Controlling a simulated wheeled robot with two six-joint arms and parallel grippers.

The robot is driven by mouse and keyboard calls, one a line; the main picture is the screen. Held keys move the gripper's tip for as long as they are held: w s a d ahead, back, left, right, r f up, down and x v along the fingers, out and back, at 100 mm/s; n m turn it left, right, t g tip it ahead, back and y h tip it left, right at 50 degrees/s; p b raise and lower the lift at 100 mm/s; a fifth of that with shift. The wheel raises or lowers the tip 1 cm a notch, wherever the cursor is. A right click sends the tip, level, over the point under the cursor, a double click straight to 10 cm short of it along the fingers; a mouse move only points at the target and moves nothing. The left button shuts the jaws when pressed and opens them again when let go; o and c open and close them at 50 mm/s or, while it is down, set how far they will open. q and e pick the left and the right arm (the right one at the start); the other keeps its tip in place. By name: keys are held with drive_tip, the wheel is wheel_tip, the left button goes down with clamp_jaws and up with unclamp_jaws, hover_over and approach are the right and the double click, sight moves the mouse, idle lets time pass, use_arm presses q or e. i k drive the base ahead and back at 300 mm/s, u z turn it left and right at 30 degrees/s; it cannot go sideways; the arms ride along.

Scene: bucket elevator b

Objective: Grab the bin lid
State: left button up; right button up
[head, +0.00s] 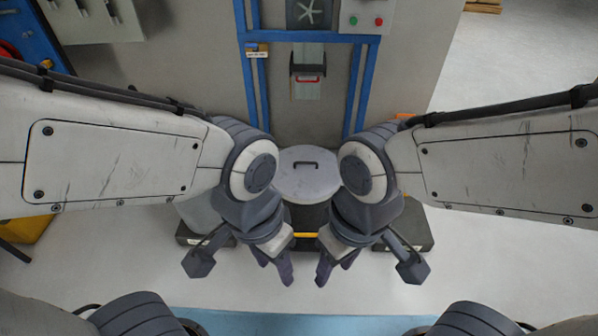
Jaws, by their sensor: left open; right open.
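The bin lid (300,186) is a round, light grey disc with a dark handle (305,164) on top. It lies flat on a dark bin at the centre, between my two arms. My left gripper (276,272) points down in front of the lid, on its left side, open and empty. My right gripper (334,272) mirrors it on the right side, open and empty. Both grippers are apart from the lid's handle. My wrists hide the left and right edges of the lid, and most of the bin is hidden.
A blue frame (360,85) with a bucket (308,66) stands behind the lid. A control box (366,17) with green and red buttons is at the upper right of the frame. Dark base blocks (415,230) flank the bin. Pale floor (480,270) is clear at right.

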sight(304, 172)
drive_tip(key=i, duration=1.75)
